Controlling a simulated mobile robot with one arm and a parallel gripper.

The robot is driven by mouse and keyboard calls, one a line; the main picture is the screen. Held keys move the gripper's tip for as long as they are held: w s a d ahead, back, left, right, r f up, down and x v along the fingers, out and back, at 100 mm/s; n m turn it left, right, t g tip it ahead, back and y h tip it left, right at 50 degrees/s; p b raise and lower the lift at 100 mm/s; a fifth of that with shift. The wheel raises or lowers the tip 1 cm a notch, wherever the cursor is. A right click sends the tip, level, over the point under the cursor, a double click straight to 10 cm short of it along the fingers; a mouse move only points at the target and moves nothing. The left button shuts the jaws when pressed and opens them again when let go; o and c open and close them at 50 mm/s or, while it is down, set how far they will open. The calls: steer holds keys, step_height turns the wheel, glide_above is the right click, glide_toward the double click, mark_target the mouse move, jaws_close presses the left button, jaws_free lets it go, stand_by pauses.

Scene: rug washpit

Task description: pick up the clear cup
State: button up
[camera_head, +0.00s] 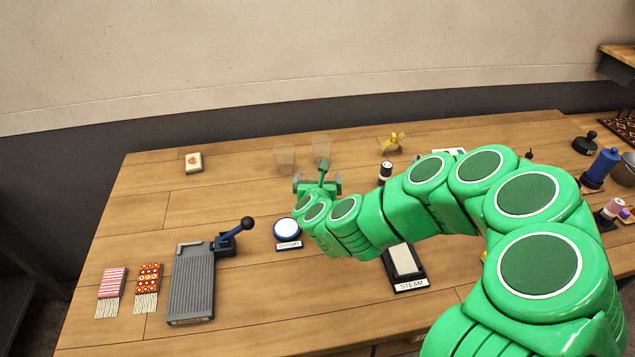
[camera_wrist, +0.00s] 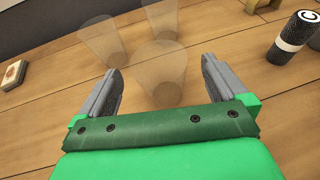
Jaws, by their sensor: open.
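Several clear, faintly tinted cups stand together on the wooden table. In the wrist view, the nearest clear cup (camera_wrist: 160,82) stands between and just beyond my open fingers, apart from both. A second clear cup (camera_wrist: 104,42) is behind it to the left, and a third clear cup (camera_wrist: 161,18) is behind it at the top edge. In the head view, two clear cups show, one on the left (camera_head: 285,159) and one on the right (camera_head: 322,148); my gripper seems to hide the nearest one. My gripper (camera_head: 318,184) is open and empty in front of them; its fingers also show close up (camera_wrist: 162,68).
A black-and-white canister (camera_wrist: 293,37) stands to the right and a small block (camera_head: 194,162) lies far left. A round white-topped button (camera_head: 287,229), a lever (camera_head: 233,233) and a grey ribbed board (camera_head: 192,284) are nearer.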

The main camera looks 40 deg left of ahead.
mark_target(317, 173)
steer(key=shift+x, duration=2.65)
steer(key=c, duration=1)
